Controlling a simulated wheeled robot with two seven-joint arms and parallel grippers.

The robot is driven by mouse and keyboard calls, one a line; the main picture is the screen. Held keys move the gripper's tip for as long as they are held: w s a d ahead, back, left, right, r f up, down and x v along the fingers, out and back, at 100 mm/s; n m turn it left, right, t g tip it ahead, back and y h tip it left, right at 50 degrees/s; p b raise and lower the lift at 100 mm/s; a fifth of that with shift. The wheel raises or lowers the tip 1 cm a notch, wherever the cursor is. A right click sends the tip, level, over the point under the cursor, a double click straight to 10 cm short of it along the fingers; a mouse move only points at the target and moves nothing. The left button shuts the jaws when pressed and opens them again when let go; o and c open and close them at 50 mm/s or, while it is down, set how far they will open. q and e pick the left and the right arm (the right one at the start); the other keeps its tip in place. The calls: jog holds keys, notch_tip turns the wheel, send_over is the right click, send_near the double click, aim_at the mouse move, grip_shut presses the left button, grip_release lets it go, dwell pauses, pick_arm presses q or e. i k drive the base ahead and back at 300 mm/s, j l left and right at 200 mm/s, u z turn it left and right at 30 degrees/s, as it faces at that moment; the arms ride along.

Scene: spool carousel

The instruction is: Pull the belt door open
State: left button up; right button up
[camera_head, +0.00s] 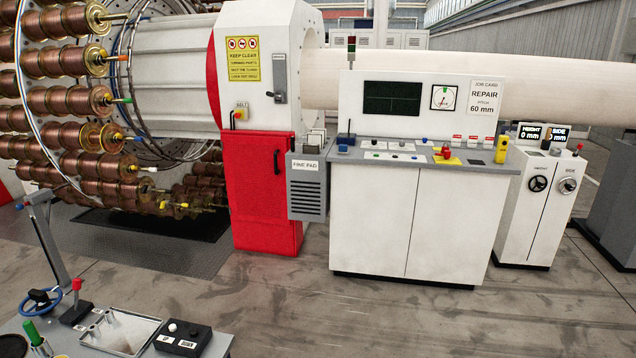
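The red belt door (258,190) is on the lower front of the white machine housing, below a small plate that seems to read BELT (241,105). The door looks shut. A dark upright handle (277,168) sits toward its right side. Neither of my grippers is in view, and nothing covers the door's front.
A grey FINE PAD box (307,186) stands close to the door's right, beside the white control console (415,225). A cart (125,330) with levers and a button box is at the lower left. Copper spools (70,100) fill the left. Floor before the door is clear.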

aim_at(256, 168)
jog(key=i, duration=3.4)
